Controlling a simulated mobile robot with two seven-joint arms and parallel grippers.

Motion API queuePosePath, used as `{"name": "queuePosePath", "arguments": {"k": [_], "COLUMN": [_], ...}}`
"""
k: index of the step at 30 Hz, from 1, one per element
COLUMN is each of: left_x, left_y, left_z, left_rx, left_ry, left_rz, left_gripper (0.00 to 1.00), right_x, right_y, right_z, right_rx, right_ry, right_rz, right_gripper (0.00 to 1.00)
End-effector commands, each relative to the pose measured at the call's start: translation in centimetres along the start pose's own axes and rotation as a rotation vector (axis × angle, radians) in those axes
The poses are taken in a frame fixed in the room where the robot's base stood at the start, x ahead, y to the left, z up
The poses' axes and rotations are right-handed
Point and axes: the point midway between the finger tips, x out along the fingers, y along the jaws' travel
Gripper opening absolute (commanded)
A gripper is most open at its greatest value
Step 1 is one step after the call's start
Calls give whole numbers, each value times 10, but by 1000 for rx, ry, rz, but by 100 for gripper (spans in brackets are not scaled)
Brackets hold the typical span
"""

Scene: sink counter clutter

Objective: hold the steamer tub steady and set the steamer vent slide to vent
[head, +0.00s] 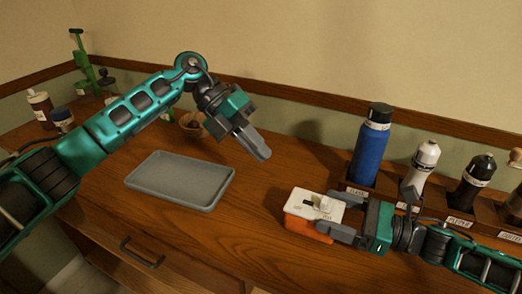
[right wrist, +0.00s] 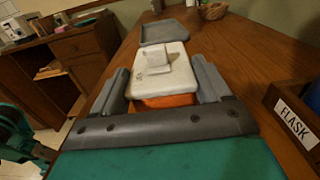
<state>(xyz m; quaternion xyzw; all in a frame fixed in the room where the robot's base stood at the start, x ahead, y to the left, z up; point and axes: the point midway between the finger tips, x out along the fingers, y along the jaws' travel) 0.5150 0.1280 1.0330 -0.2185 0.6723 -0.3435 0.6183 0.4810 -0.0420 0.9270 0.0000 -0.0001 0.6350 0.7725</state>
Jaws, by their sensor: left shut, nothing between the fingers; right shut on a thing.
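The steamer tub (head: 305,226) is orange with a white lid (head: 302,204) and stands on the counter at centre right. It also shows in the right wrist view (right wrist: 165,100). The vent slide (head: 326,204) is a small pale tab standing up from the lid, also seen in the right wrist view (right wrist: 161,62); I cannot read its markings. My right gripper (head: 340,217) is shut on the tub, one finger along each side. My left gripper (head: 262,154) is shut and empty, above the counter, up and left of the tub, not touching it.
A grey tray (head: 180,181) lies left of the tub. A blue flask (head: 371,150), a white shaker (head: 421,168) and a dark shaker (head: 471,181) stand in a labelled wooden rack behind my right arm. Bottles stand at the far left. Counter between tray and tub is clear.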

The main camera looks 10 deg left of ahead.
Motion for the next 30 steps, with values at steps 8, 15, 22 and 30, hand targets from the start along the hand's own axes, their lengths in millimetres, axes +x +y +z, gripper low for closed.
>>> {"name": "queuePosePath", "arguments": {"k": [8, 15, 22, 30], "left_x": [0, 1, 1, 1], "left_y": [0, 0, 0, 0], "left_z": [0, 0, 0, 0], "left_rx": [0, 0, 0, 0], "left_ry": [0, 0, 0, 0], "left_rz": [0, 0, 0, 0], "left_gripper": [0, 0, 0, 0], "right_x": [-1, 0, -7, -57], "right_y": [0, 0, -1, 0], "right_z": [0, 0, 0, -1], "right_rx": [0, 0, -1, 2], "right_ry": [1, 1, 1, 4], "right_rz": [-1, -1, -3, -5], "right_gripper": [86, 100, 100, 100]}}
